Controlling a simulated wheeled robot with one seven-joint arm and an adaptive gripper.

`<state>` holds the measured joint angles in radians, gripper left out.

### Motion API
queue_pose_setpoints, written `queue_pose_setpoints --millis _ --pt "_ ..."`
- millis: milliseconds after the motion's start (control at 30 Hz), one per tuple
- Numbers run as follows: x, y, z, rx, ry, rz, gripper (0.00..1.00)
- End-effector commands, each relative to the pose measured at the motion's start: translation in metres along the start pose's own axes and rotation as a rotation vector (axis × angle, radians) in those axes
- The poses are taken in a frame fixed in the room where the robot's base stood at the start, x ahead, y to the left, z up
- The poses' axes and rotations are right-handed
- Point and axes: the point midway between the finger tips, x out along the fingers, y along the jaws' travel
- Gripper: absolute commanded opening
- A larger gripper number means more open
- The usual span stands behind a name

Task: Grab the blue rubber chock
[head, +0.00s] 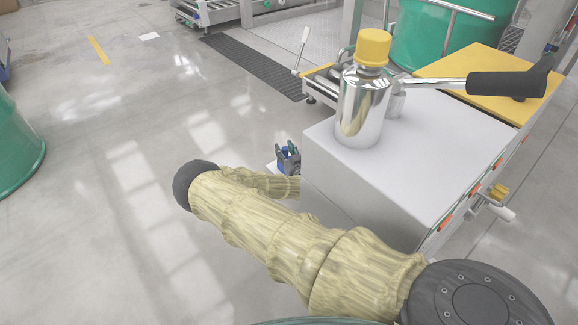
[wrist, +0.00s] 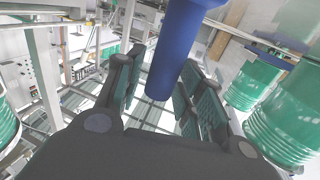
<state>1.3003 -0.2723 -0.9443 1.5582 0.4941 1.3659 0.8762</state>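A blue piece with a rounded, cylinder-like shape (wrist: 178,50) comes down from the top of the wrist view. It looks like the blue chock. My gripper (wrist: 160,92) has its two dark, green-padded fingers spread on either side of the piece. A gap shows at the left finger; the piece overlaps the view of the right finger, so I cannot tell whether they touch. In the head view my gripper (head: 290,159) is small, beside the white cabinet's left side, with a bit of blue (head: 284,154) at it. My arm hides part of that area.
The white cabinet (head: 430,150) stands right of my gripper, with a steel bottle with yellow cap (head: 362,100) and a black-handled lever (head: 505,84) on top. A green drum (head: 18,150) is at the left edge. The floor to the left is clear.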

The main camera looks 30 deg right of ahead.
Motion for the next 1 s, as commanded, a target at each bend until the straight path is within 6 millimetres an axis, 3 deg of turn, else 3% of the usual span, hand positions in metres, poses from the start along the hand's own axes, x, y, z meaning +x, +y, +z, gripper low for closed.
queue_pose_setpoints --millis 33,167,667,1000 --pt "0.000 0.000 0.000 0.000 0.000 0.000 0.22" --pt "0.000 0.000 0.000 0.000 0.000 0.000 0.00" --pt "0.000 0.001 -0.006 -0.001 0.002 0.001 0.00" --pt "0.001 0.001 -0.053 0.001 0.004 0.002 0.00"
